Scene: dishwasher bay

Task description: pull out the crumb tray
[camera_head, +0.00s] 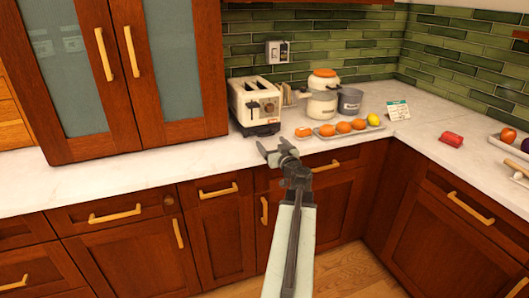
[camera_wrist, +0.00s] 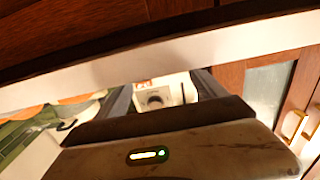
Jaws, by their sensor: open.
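A cream toaster (camera_head: 255,103) with two slots stands on the counter against the green tiled wall, its dark knob facing the room. A dark strip shows along its base; I cannot make out the crumb tray as a separate part. My gripper (camera_head: 275,149) is open and empty, in front of the toaster at the counter's front edge, apart from it. In the wrist view the toaster's knobbed front (camera_wrist: 154,98) shows between the two dark fingers (camera_wrist: 166,88), partly hidden by my gripper's body.
A tray of orange fruit (camera_head: 343,128) lies right of the toaster, with a white pot (camera_head: 321,103) and a grey pot (camera_head: 350,101) behind. A tall glass-fronted cabinet (camera_head: 133,70) stands close on the left. A red item (camera_head: 452,139) lies farther right. Bare counter (camera_head: 190,165) lies in front.

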